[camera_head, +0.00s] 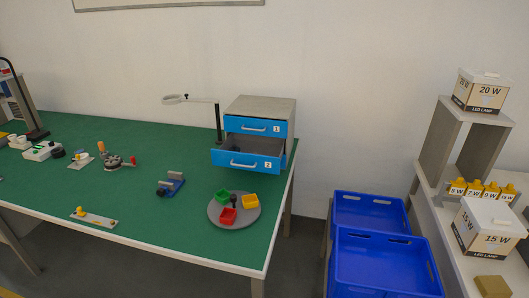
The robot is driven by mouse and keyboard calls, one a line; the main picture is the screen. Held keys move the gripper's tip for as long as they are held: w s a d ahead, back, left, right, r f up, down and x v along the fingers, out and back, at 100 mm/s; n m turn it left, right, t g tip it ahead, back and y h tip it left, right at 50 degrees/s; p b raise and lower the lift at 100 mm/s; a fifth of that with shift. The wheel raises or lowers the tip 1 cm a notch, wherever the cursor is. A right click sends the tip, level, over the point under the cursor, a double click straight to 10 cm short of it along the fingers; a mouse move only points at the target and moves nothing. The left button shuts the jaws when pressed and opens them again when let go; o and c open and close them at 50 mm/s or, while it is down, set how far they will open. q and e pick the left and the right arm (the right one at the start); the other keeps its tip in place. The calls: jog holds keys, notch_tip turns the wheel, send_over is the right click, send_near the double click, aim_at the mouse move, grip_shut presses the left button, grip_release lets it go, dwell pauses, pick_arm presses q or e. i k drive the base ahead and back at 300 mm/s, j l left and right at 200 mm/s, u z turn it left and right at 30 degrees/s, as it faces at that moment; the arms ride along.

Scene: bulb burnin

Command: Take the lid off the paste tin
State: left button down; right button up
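I cannot pick out the paste tin or its lid with certainty in the head view. A small dark round item (58,153) sits at the left of the green table, beside a white device, too small to identify. Neither of my grippers is in view.
The green-topped table (150,215) holds a drawer unit (262,105) with its lower drawer open, a grey round tray (246,215) with coloured bins, a blue fixture (171,184) and a magnifier (173,99). Blue crates (385,262) stand right, beside a shelf with lamp boxes (480,92).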

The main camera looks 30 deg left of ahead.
aim_at(234, 148)
jog(key=u, duration=1.1)
jog(key=i+j+z, duration=0.15)
jog(key=i+j, duration=0.25)
jog(key=k+j, duration=0.1)
jog(key=j, duration=0.25)
jog(key=k+j, duration=0.1)
jog(key=j, duration=0.3)
jog(key=k+j, duration=0.1)
jog(key=j, duration=0.25)
